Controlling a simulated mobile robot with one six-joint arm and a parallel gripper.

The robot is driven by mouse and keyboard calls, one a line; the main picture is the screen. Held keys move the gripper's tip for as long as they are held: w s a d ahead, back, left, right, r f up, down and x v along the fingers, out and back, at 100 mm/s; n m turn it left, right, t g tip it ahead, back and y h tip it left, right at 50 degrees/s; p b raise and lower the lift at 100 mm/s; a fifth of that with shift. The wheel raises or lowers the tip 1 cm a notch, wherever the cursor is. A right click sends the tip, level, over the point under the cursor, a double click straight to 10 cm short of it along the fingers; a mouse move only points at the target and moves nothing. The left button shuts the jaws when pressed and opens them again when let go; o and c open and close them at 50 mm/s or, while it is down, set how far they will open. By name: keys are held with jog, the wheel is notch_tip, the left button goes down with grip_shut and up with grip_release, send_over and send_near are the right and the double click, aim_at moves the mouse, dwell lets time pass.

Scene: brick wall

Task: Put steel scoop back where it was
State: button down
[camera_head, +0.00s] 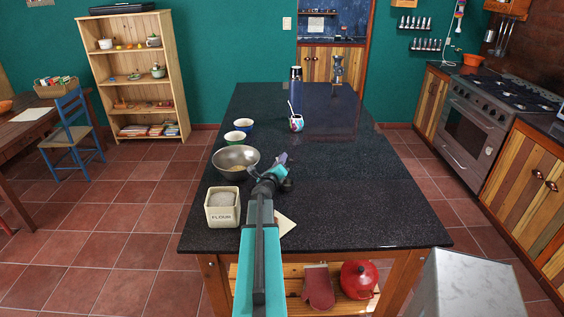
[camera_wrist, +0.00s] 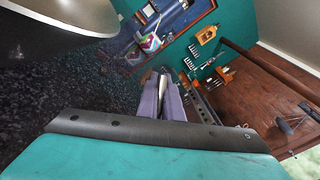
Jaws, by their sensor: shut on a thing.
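My gripper (camera_head: 279,161) is over the near part of the dark counter, just right of the steel bowl (camera_head: 228,156). In the wrist view its two purple fingers (camera_wrist: 163,96) are close together, shut on the steel scoop; the scoop is mostly hidden, so its tilt cannot be told. A square cream flour canister (camera_head: 222,213) with pale contents stands at the counter's near left, left of my arm. The steel bowl also fills the upper left of the wrist view (camera_wrist: 75,12), close to my gripper.
A patterned cup (camera_head: 296,123) with a utensil stands farther back. A pale card (camera_head: 284,224) lies partly behind my arm. The right side of the counter (camera_head: 370,190) is clear.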

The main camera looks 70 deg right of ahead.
jog(key=shift+f, duration=0.1)
jog(key=c, duration=1.9)
grip_release()
jog(key=shift+r, duration=0.2)
jog(key=shift+s+a+b, duration=0.15)
jog(key=shift+a+b, duration=0.45)
jog(key=shift+a, duration=1.4)
jog(key=shift+s+a+b, duration=0.15)
jog(key=shift+a+b, duration=0.45)
jog(key=shift+a, duration=1.4)
jog(key=shift+s+a+b, duration=0.15)
jog(key=shift+a+b, duration=0.45)
jog(key=shift+a, duration=1.4)
